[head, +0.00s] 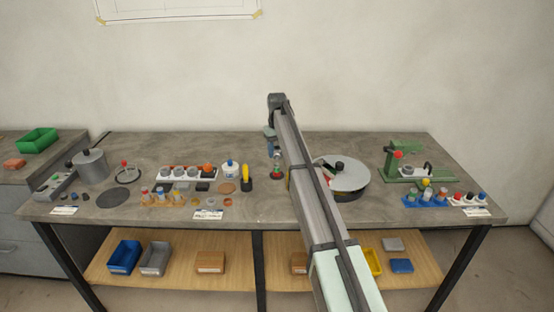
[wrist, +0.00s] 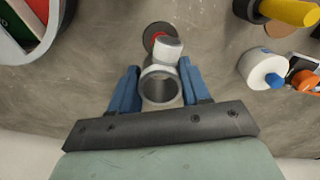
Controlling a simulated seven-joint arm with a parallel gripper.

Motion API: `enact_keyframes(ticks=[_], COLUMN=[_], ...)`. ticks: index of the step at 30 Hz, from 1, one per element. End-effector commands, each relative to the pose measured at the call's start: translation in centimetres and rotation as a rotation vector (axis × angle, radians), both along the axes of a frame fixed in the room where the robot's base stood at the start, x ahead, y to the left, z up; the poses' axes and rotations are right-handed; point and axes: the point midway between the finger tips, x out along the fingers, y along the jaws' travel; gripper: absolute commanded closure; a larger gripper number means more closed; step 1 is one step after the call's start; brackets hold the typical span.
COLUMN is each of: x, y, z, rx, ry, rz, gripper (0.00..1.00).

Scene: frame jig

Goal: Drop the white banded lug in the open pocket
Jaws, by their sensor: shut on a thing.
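My gripper (wrist: 160,90) has its blue fingers closed on a pale, round, hollow-ended part, the white banded lug (wrist: 168,48), with a white end and a grey ring. In the head view my gripper (head: 272,140) is partly hidden by my arm, above the middle of the bench. A dark disc with a red centre (wrist: 157,34) lies below the held part and also shows in the head view (head: 277,175). A green frame jig (head: 405,176) stands at the right with a white block on its base. I cannot tell which opening is the open pocket.
A grey round turntable (head: 352,176) stands right of my arm, partly hidden. A white bottle (head: 230,170), a yellow-handled tool (head: 246,174) and a white strip of fittings (head: 188,172) stand to the left. Small coloured parts (head: 427,196) sit at front right. Bare bench shows between groups.

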Motion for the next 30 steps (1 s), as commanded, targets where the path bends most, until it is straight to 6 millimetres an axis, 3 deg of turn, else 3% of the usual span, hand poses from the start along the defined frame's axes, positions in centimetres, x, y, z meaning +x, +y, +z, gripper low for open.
enact_keyframes(ticks=[15,26,30], x=[0.0,-0.1,-0.4], y=[0.0,-0.1,-1.3], z=[2.9,2.9,2.8], rx=[0.000,0.000,0.000], ry=[0.000,0.000,0.000], rz=[0.000,-0.006,-0.076], gripper=[0.89,0.89,0.89])
